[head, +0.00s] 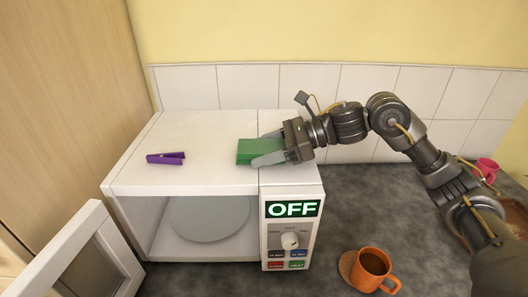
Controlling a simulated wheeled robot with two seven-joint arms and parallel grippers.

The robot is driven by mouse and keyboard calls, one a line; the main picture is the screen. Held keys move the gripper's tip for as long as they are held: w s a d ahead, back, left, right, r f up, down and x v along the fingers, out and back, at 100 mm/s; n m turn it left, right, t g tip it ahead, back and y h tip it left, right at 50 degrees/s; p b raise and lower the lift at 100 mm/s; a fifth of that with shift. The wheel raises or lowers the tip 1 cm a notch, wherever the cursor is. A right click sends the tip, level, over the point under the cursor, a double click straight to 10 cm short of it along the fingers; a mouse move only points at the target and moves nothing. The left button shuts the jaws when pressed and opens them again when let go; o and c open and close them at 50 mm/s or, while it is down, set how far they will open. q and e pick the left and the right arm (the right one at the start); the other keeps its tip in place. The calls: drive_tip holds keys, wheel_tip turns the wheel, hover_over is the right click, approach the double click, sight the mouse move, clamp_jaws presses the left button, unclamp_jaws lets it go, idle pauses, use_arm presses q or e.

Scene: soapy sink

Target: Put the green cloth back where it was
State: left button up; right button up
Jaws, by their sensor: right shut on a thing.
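The green cloth (246,151) is a small flat green piece at the top of the white microwave (211,178), right of the middle. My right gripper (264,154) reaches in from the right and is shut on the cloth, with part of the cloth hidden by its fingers. I cannot tell whether the cloth rests on the microwave's top or is just above it. My left gripper is not in view.
A purple clip-like object (166,158) lies on the microwave's top at left. The microwave door (78,255) hangs open at lower left. An orange mug (374,270) stands by a brown coaster on the dark counter (345,205). A pink mug (486,169) is at far right.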

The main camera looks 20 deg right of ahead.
drive_tip(key=o, duration=1)
drive_tip(key=shift+s+f, duration=0.2)
drive_tip(key=shift+f, duration=0.6)
drive_tip(key=shift+r+p, duration=0.25)
drive_tip(key=shift+p, duration=0.1)
drive_tip(key=shift+r+p, duration=0.35)
drive_tip(key=shift+p, duration=0.15)
drive_tip(key=b+v, duration=0.1)
drive_tip(key=v, duration=0.2)
drive_tip(key=b+v, duration=0.1)
drive_tip(key=v, duration=0.3)
drive_tip(key=b+v, duration=0.2)
drive_tip(key=v, duration=0.2)
drive_tip(key=shift+w+r, duration=0.2)
drive_tip(key=shift+w, duration=0.1)
drive_tip(key=shift+s+d+r, duration=0.15)
drive_tip(key=shift+d+r, duration=0.25)
drive_tip(key=shift+d, duration=0.1)
